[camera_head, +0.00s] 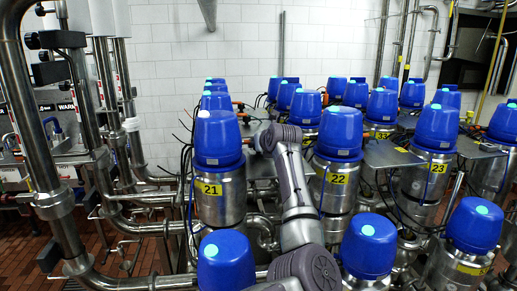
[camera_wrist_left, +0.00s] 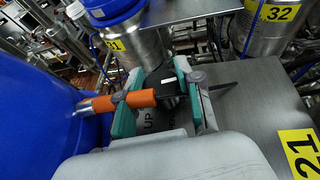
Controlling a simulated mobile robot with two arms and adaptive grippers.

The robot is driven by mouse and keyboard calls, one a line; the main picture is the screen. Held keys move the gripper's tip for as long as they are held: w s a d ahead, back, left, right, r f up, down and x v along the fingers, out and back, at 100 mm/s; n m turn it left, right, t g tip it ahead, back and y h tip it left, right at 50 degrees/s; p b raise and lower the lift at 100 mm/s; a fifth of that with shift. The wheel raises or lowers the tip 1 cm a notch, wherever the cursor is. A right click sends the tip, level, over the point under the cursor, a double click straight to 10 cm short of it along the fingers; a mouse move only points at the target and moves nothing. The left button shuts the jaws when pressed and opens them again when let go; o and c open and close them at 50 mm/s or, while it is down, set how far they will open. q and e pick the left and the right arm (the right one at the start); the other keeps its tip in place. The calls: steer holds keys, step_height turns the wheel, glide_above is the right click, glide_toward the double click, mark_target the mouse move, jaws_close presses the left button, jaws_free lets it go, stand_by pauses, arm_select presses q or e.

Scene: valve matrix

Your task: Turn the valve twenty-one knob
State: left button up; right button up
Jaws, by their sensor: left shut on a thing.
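Valve twenty-one (camera_head: 219,150) has a blue domed cap on a steel body with a yellow "21" label, left of centre in the head view. Its cap fills the left of the left wrist view (camera_wrist_left: 35,115). The knob (camera_wrist_left: 135,99), an orange cylinder with a dark end, sticks out sideways from the blue cap. My left gripper (camera_wrist_left: 158,98) has teal finger pads and is shut on the knob. In the head view my left arm reaches up between valves 21 and 22, and its gripper (camera_head: 258,136) is small and partly hidden beside the cap. My right gripper is out of view.
Valve 22 (camera_head: 338,135) stands close to the right of my arm, and valve 23 (camera_head: 436,130) further right. Two blue-capped valves (camera_head: 226,262) (camera_head: 368,245) stand in front, near my arm. A metal plate (camera_wrist_left: 250,100) lies below the gripper. Large steel pipes are at left.

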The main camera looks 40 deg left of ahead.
arm_select(q)
steer(key=shift+f+m+t+h+b, duration=0.2)
steer(key=shift+m+t+h+b, duration=0.25)
steer(key=shift+m+b, duration=0.2)
steer(key=shift+r+m+t, duration=0.15)
steer(key=shift+m+t, duration=0.1)
steer(key=shift+t, duration=0.2)
steer(key=o, duration=1.2)
steer(key=shift+r, duration=0.1)
steer(key=v, duration=1.2)
